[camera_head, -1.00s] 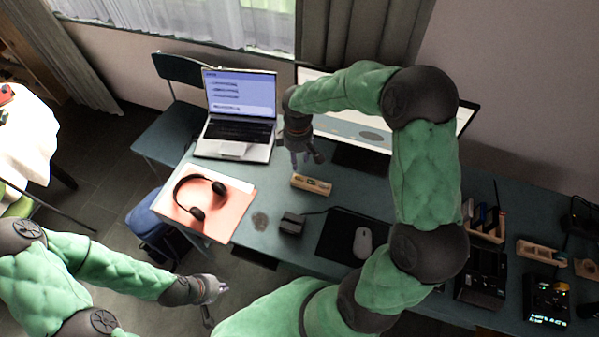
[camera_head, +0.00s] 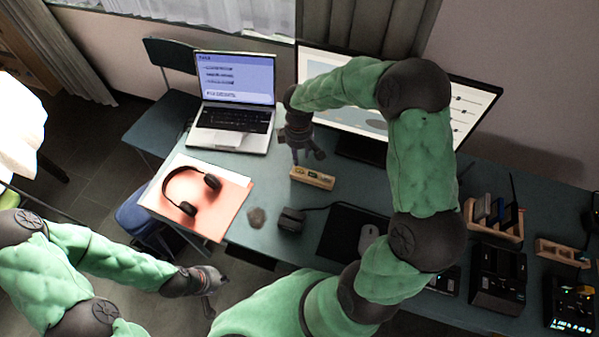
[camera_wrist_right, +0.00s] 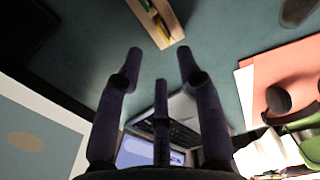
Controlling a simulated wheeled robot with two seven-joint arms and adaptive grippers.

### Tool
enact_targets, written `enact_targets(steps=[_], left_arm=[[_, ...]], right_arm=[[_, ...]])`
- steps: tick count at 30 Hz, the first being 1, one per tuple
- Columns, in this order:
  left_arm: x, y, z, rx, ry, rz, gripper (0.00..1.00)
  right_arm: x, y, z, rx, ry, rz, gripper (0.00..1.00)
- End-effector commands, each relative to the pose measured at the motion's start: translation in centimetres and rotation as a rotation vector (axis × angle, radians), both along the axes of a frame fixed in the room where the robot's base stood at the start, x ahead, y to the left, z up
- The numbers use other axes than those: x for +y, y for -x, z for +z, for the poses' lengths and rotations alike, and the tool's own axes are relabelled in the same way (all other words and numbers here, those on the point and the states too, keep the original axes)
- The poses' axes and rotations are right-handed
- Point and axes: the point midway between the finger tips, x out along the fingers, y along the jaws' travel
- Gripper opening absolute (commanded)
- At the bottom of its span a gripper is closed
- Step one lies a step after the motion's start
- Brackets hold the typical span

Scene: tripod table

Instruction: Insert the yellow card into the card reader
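A small wooden holder (camera_head: 312,178) lies on the table. In the right wrist view, the holder (camera_wrist_right: 157,22) has thin yellow and green pieces in its slot; I cannot tell for sure which is the yellow card. My right gripper (camera_head: 302,158) hangs just behind the holder, apart from it. In its wrist view the right gripper (camera_wrist_right: 160,62) has its fingers spread, with nothing between them. A small dark box (camera_head: 291,220) with a cable sits in front of the holder; I cannot tell whether it is the card reader. My left gripper (camera_head: 210,287) is low, off the table's front edge; its opening is unclear.
A laptop (camera_head: 232,125) and monitor (camera_head: 345,118) stand at the back. Headphones (camera_head: 190,192) lie on a pink folder (camera_head: 222,215) at left. A mouse (camera_head: 368,238) is on a dark mat. Card-like items in a wooden rack (camera_head: 495,218) and dark devices (camera_head: 498,275) crowd the right.

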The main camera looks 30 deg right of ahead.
Motion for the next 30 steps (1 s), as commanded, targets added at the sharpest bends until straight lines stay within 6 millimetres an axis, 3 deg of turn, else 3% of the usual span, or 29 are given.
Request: enact_targets(steps=[1,8,18,26,27,30], left_arm=[[0.0,0.0,-0.4,0.0,0.0,0.0,0.0],[0.0,0.0,-0.8,0.0,0.0,0.0,0.0],[0.0,0.0,-2.7,0.0,0.0,0.0,0.0],[0.0,0.0,-2.6,0.0,0.0,0.0,0.0],[0.0,0.0,-2.6,0.0,0.0,0.0,0.0],[0.0,0.0,-2.6,0.0,0.0,0.0,0.0]], right_arm=[[0.0,0.0,-0.9,0.001,0.0,-0.001,0.37],[0.0,0.1,-2.3,0.001,-0.001,-0.001,0.37],[0.1,0.6,-6.7,0.001,-0.002,0.0,0.37],[0.1,0.6,-6.8,-0.001,-0.001,0.0,0.37],[0.1,0.6,-6.8,-0.001,-0.001,0.0,0.26],[0.1,0.6,-6.8,0.0,-0.001,0.0,0.06]])
